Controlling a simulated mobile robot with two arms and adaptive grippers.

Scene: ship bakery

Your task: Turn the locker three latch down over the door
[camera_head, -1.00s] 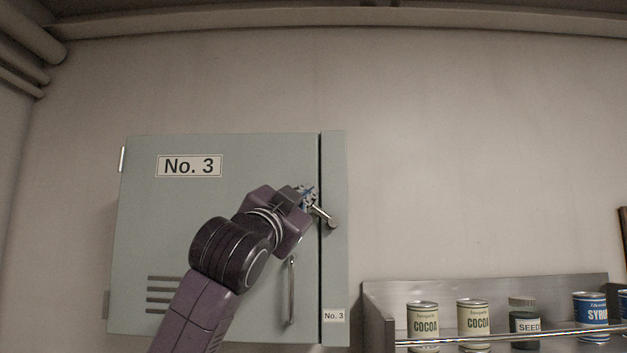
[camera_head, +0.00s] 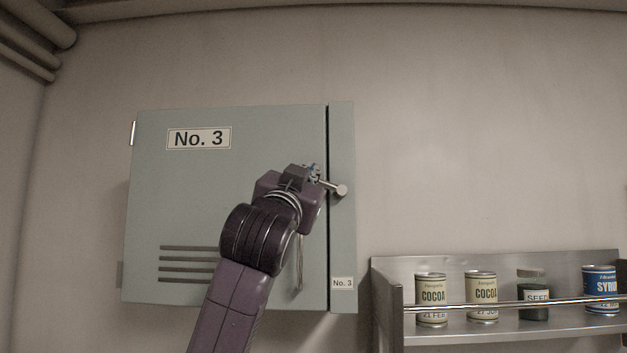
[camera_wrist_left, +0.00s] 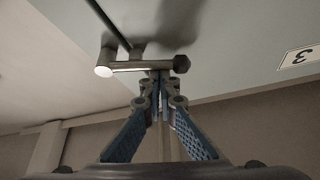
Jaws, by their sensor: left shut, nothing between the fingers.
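The grey-green locker (camera_head: 235,220) marked No. 3 hangs on the wall, with its door shut against the frame strip on the right. The latch (camera_head: 333,187) is a metal bar lying across the door seam, tilted slightly down to the right, with a knob at its end. In the left wrist view the latch (camera_wrist_left: 140,67) crosses just beyond my fingertips. My left gripper (camera_head: 313,171) is at the latch's door-side end, shut and empty; it also shows in the left wrist view (camera_wrist_left: 160,80). Whether the fingertips touch the bar is unclear. My right gripper is not in view.
A vertical door handle (camera_head: 300,262) is partly behind my left arm, below the latch. A metal shelf (camera_head: 500,325) with cocoa tins (camera_head: 431,298), a seed jar (camera_head: 533,300) and a syrup tin (camera_head: 600,290) stands to the lower right. The wall above is clear.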

